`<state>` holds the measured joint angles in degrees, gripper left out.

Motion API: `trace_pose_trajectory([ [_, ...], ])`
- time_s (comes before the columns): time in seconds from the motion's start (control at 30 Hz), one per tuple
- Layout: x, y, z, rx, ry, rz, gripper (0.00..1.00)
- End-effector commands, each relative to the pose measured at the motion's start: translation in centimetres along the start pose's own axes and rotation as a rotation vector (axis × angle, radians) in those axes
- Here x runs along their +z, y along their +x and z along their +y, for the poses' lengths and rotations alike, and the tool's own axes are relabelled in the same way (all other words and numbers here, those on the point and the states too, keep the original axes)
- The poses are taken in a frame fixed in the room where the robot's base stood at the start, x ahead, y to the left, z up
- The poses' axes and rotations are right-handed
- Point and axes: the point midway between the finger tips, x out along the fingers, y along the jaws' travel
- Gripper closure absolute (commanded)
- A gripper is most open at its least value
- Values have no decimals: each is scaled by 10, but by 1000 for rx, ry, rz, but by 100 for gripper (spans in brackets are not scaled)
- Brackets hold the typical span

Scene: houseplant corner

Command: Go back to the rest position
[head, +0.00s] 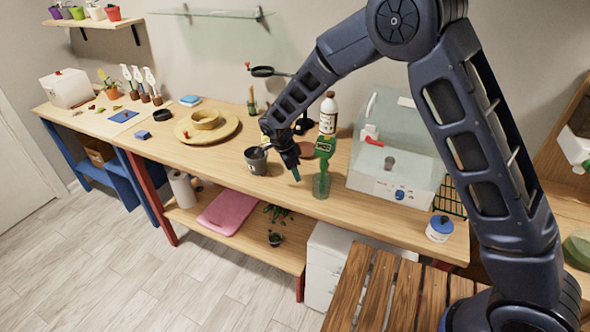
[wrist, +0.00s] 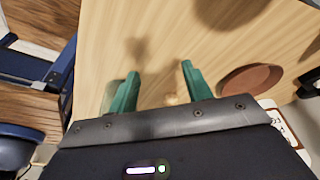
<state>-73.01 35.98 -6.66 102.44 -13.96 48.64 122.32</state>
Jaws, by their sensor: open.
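My gripper (head: 296,173) is over the wooden workbench (head: 225,157), between a dark grey pot and a green bottle in the head view. In the wrist view its two green fingers (wrist: 160,88) are spread apart, with only pale wood showing between them. It holds nothing. The dark grey pot (head: 256,161) stands just left of it. The green bottle (head: 325,147) and a green glass-like cup (head: 321,186) stand just right of it. My wrist partly hides the things behind it. No marked rest place shows.
A clear case (head: 402,140) stands right of the bottles. A white bottle (head: 328,114) stands behind. A round wooden board (head: 228,131) lies at left. A blue-lidded jar (head: 440,228) is near the right front edge. A brown dish (wrist: 250,80) shows in the wrist view.

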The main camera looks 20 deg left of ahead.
Motion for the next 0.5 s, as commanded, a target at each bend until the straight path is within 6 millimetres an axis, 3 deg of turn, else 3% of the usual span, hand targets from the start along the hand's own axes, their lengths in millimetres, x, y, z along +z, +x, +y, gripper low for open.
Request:
trace_pose_trajectory([
  [0.3,-7,-4,-4,-7,-5,1,51],
  [0.37,-19,-12,-10,-19,-13,3,51],
  [0.5,-71,-45,-33,-68,-60,19,51],
])
